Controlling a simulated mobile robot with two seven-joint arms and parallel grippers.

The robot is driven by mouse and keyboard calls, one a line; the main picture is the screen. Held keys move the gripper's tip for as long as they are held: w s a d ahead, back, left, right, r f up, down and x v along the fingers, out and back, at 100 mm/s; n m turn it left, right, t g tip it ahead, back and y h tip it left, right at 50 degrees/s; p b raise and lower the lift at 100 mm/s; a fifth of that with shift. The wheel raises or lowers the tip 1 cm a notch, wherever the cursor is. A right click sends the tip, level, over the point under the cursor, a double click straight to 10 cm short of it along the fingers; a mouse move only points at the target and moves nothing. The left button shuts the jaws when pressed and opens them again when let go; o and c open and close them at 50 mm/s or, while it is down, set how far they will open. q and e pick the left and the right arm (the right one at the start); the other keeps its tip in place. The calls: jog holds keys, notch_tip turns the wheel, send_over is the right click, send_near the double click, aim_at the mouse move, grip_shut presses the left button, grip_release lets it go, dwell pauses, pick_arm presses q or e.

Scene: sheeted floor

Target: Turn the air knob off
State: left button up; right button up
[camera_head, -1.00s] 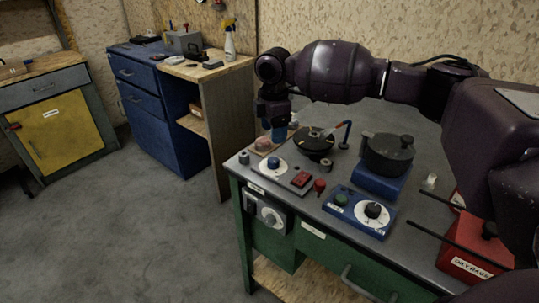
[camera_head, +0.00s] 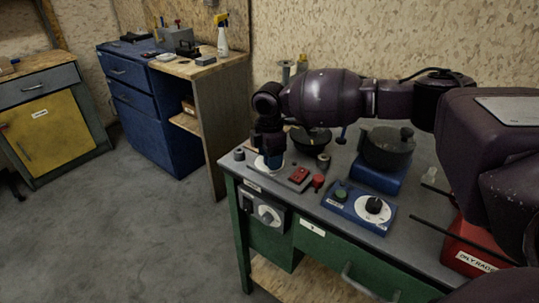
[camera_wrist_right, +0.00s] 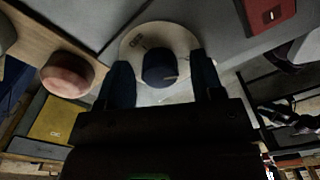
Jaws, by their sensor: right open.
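A blue knob (camera_wrist_right: 158,68) sits on a round white dial plate (camera_wrist_right: 150,33) with small dark lettering that I cannot read. My right gripper (camera_wrist_right: 161,64) is open, with one finger on each side of the knob. I cannot tell whether either finger touches it. In the head view my right gripper (camera_head: 270,156) points down over this dial at the front left of the green bench and largely hides the knob. My left gripper is not in view.
To the right on the bench (camera_head: 307,213) are a red switch (camera_head: 299,175), a red knob (camera_head: 318,181) and a blue box with a white dial (camera_head: 374,208). A dark pot (camera_head: 386,149) stands behind. A pinkish round button (camera_wrist_right: 67,75) lies left of the dial in the wrist view.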

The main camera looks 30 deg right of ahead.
jog(key=c, duration=0.9)
